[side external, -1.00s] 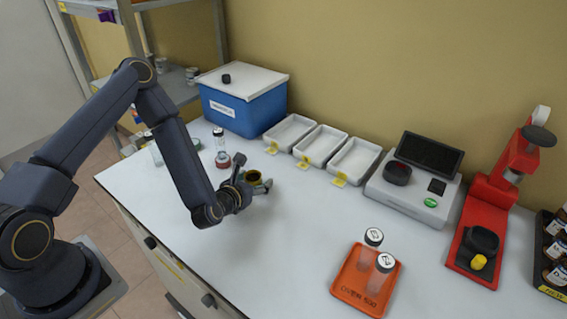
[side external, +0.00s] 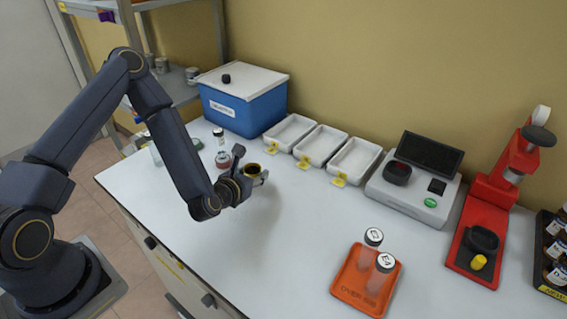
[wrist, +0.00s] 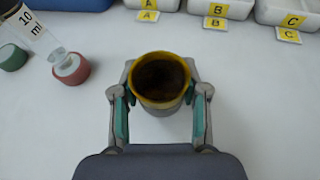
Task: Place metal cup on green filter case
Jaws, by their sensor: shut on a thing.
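The metal cup (wrist: 160,108) has a yellow inner rim and a dark inside. It is upright between the two fingers of my gripper (wrist: 160,90), which is shut on it. In the side view the cup (side external: 252,169) and my gripper (side external: 250,177) are over the left part of the bench, seemingly a little above it. A round green piece, likely the green filter case (wrist: 12,57), lies at the left edge of the wrist view, left of the cup.
A clear vial on a red round base (wrist: 72,69) stands between the green piece and the cup. White trays (side external: 323,145) and a blue box (side external: 243,108) line the back. An orange tray (side external: 345,287) with two vials is right. The middle bench is clear.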

